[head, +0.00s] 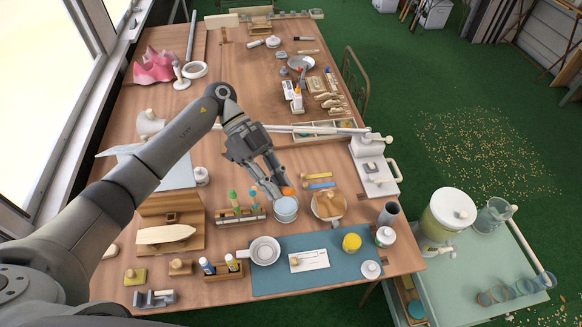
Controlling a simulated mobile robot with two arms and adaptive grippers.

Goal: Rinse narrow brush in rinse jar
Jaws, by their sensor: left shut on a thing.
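My left gripper (279,192) comes in from the upper left and points down at the rinse jar (286,212). The jar is a small round pale vessel with a bluish inside, standing at the back edge of the blue mat. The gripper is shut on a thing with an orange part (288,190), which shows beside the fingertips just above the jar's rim. This looks like the narrow brush, but its bristle end is hidden and I cannot tell whether it dips into the jar. My right gripper is not in view.
A wooden rack (240,214) with green and blue upright items stands left of the jar. A round wooden-lidded pot (327,205) stands close on the right. A white pan (264,251), a yellow jar (351,242) and a white card (309,260) are on the blue mat (290,282).

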